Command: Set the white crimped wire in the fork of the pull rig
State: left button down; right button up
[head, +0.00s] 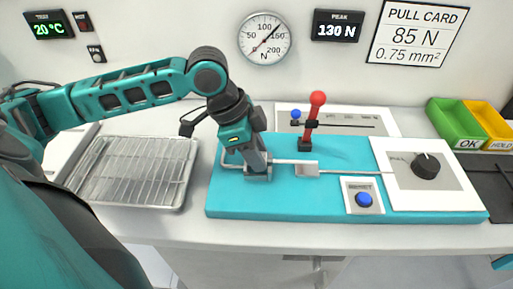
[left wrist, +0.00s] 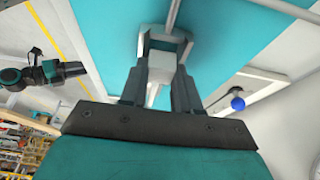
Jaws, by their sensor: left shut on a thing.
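My left gripper (head: 257,167) points down at the left end of the teal pull rig (head: 225,202), right at the grey fork (head: 258,177). In the left wrist view its fingers (left wrist: 160,88) are shut on a small white piece, which I take to be the white crimped wire (left wrist: 160,68). The grey fork (left wrist: 147,46) surrounds that spot. The fingers hide most of the wire, and I cannot tell whether it is seated. A teal and black arm part, likely my right arm (left wrist: 45,74), shows at left there; its jaws are not clear.
A wire rack tray (head: 135,172) lies left of the rig. A red-knobbed lever (head: 317,98) stands behind the fork. A blue button (head: 364,200) and black dial (head: 426,166) are to the right. Green (head: 455,122) and yellow (head: 487,124) bins stand at far right.

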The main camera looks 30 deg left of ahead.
pick_arm(q)
jog(key=shift+f, duration=0.2)
jog(key=c, duration=0.7)
grip_release()
jog(key=shift+c, duration=0.2)
jog(key=w+d+p+v, duration=0.1)
jog(key=v, duration=1)
jog(key=d+r+p+v, duration=0.1)
jog(key=d+p+v, duration=0.1)
jog(key=v, duration=1)
jog(key=shift+w+r, duration=0.3)
jog(key=shift+w, duration=0.05)
jog(key=shift+d, duration=0.1)
